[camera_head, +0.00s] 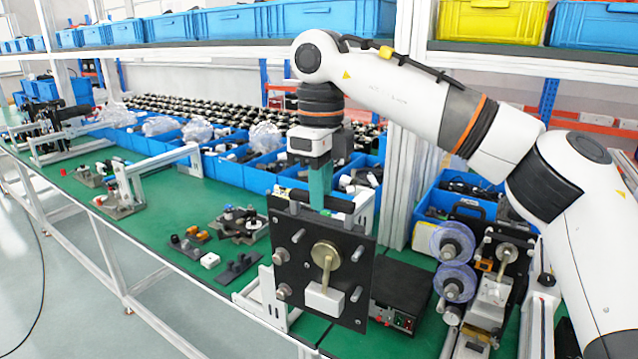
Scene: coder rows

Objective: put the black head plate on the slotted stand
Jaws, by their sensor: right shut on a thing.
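The black head plate (296,262) hangs upright near the middle of the view, its face towards me. It carries a brass disc with a lever, a white block and several metal pegs. My right gripper (320,188) comes down from above with its teal fingers shut on the plate's top edge. White metal brackets, seemingly the slotted stand (270,302), show at the plate's lower left and behind its upper right. The plate hides most of this stand, and I cannot tell whether the two touch. My left gripper is out of view.
A black box (402,290) sits right of the plate. A machine with blue-violet rollers (453,262) stands farther right. Small parts and fixtures (240,222) lie on the green table (165,222) to the left. Blue bins (262,178) line the back, with shelves above.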

